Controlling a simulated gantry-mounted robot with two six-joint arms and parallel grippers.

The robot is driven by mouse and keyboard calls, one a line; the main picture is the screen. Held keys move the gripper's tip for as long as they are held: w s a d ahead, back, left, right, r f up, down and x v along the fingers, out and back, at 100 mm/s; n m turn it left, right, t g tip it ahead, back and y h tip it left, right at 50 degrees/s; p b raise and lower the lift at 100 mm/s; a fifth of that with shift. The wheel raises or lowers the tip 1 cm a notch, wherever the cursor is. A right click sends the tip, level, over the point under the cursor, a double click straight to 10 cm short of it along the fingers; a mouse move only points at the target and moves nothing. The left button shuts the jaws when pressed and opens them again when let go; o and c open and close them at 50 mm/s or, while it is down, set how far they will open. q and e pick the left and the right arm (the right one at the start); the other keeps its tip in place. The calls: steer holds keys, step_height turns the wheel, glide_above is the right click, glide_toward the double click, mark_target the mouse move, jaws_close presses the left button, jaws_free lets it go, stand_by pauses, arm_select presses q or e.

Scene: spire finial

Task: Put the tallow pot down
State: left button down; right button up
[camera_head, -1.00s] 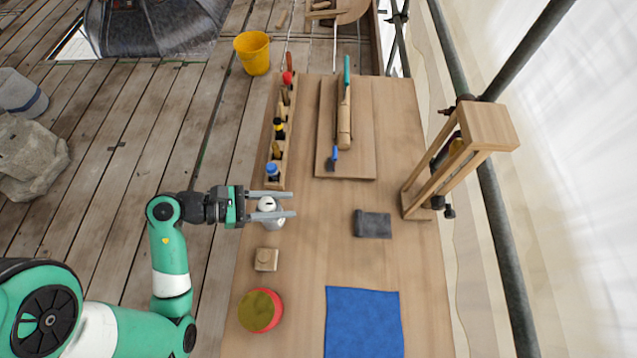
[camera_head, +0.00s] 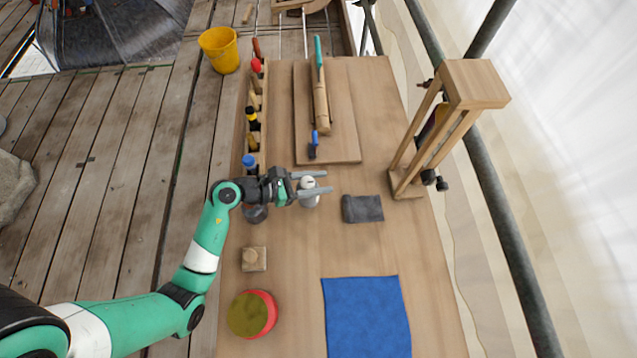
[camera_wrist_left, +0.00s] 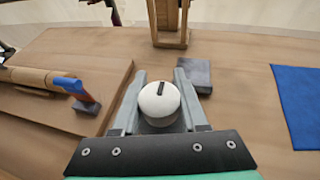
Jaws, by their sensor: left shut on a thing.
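The tallow pot is a small white rounded pot (camera_head: 309,197) with a dark slot-like mark on top. It also shows in the left wrist view (camera_wrist_left: 159,101), between the two grey fingers. My left gripper (camera_head: 318,183) is shut on it, a finger on each side, over the middle of the wooden bench (camera_head: 296,245). The pot looks upright. Its underside is hidden, and I cannot tell whether it touches the bench. My right gripper is not in view.
A dark grey block (camera_head: 362,208) lies just right of the pot. A wooden stand (camera_head: 408,165) is farther right. A tool rack (camera_head: 254,120) and a board with tools (camera_head: 340,130) lie behind. A blue cloth (camera_head: 366,315), red tin (camera_head: 270,300) and small wooden block (camera_head: 254,265) are nearer.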

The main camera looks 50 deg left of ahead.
arm_select(q)
step_height(320, 180, down, 3)
steer(key=shift+r+b, duration=0.15)
steer(key=shift+b, duration=0.25)
steer(key=shift+r, duration=0.15)
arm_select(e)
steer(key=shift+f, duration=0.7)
arm_select(q)
steer(key=shift+c, duration=2.2)
jaws_free()
steer(key=shift+s+a+r, duration=0.1)
steer(key=shift+s+r, duration=0.05)
steer(key=shift+s, duration=0.05)
steer(key=p+v, duration=0.3)
steer(key=v, duration=0.8)
steer(key=shift+s, duration=0.25)
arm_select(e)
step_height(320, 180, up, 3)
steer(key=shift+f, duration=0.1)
